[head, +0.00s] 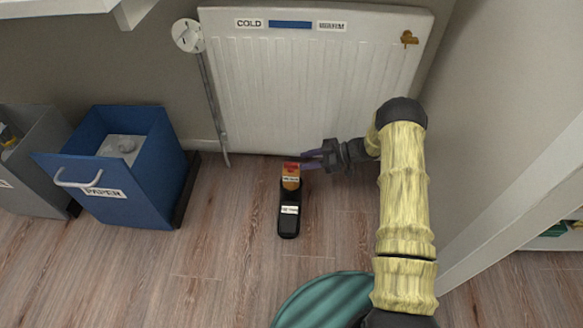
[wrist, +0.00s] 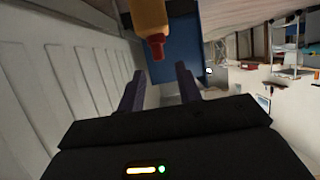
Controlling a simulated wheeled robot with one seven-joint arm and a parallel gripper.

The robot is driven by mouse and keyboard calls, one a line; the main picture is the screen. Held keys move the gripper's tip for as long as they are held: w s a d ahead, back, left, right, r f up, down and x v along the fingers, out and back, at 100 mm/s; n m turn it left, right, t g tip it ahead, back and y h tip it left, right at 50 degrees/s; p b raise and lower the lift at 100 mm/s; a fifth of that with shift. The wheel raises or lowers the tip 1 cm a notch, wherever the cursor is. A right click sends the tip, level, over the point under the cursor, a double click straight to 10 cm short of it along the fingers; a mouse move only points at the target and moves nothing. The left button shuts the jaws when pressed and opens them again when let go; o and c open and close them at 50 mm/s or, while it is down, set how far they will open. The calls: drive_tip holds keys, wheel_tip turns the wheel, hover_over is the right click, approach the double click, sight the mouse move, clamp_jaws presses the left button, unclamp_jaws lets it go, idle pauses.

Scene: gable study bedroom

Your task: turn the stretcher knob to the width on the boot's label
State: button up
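A black boot (head: 289,222) stands on the wood floor in front of the radiator, with a white label (head: 290,210) on it; the writing is too small to read. An orange stretcher part (head: 291,184) with a small pale marking rises at its far end, topped by a red knob (head: 291,166). In the wrist view the orange part (wrist: 149,14) and red knob (wrist: 157,47) hang in from the top, ahead of the fingers. My gripper (head: 307,160) is just right of the knob; its fingers (wrist: 160,73) are apart, with nothing seen held.
A white radiator (head: 310,90) with COLD and WARM labels stands close behind the boot. A blue PAPER bin (head: 120,205) and a grey bin (head: 35,185) are at left. A teal round object (head: 310,303) lies in front. Floor left of the boot is clear.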

sight(291, 163)
drive_tip(key=b+x, duration=0.2)
drive_tip(key=x, duration=0.4)
drive_tip(key=shift+a+b, duration=0.1)
drive_tip(key=shift+b, duration=0.25)
clamp_jaws()
